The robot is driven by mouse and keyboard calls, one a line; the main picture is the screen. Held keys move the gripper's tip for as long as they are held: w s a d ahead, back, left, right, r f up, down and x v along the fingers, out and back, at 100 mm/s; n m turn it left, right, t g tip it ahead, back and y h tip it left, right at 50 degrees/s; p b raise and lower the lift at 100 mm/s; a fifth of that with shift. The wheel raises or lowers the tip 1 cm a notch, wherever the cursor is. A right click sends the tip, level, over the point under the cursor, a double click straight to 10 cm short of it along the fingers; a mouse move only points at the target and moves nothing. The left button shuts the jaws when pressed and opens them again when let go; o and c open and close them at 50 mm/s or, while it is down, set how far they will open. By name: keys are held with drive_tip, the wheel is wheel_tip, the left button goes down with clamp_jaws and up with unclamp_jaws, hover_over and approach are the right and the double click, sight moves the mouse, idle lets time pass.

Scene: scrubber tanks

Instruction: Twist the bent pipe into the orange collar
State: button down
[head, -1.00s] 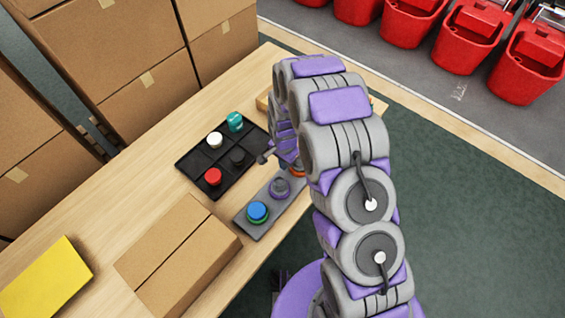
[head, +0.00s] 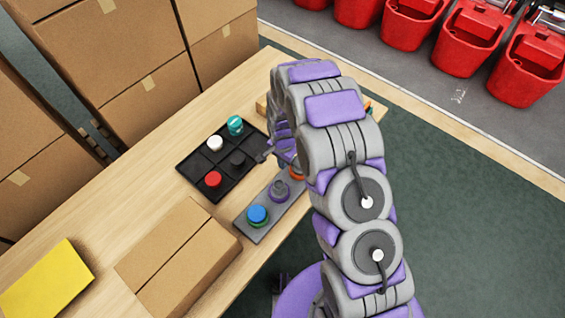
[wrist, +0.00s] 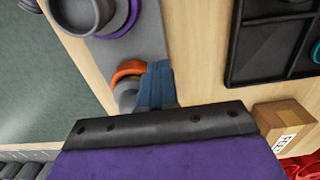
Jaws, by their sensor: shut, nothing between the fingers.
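The orange collar (head: 297,173) sits at the far end of a grey board, partly hidden by my arm in the head view. In the wrist view the orange collar (wrist: 130,70) shows close to my gripper (wrist: 156,84), whose blue fingers are shut with nothing between them. The fingers overlap the collar's right side; I cannot tell whether they touch. A rounded grey-yellow piece (wrist: 128,93) shows at the collar, partly hidden by the fingers. It may be the bent pipe, but its shape and seating are unclear.
The grey board (head: 245,229) also holds a blue-topped piece (head: 257,214) and a purple collar (head: 279,191). A black tray (head: 192,170) beside it holds white, teal, red and dark pieces. A cardboard box (head: 180,262) and a yellow item (head: 45,282) lie nearer on the table.

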drive_tip(key=shift+w+a, duration=0.1)
drive_tip(key=shift+w, duration=0.05)
drive_tip(key=shift+w, duration=0.25)
drive_tip(key=shift+w+p, duration=0.35)
drive_tip(key=shift+w, duration=0.15)
idle(0.8)
drive_tip(key=shift+w+d, duration=0.2)
drive_tip(key=shift+w, duration=0.1)
wheel_tip(320, 180, up, 9)
drive_tip(key=p, duration=0.2)
drive_tip(key=shift+p, duration=0.4)
idle(0.4)
drive_tip(key=shift+s, duration=0.1)
idle(0.7)
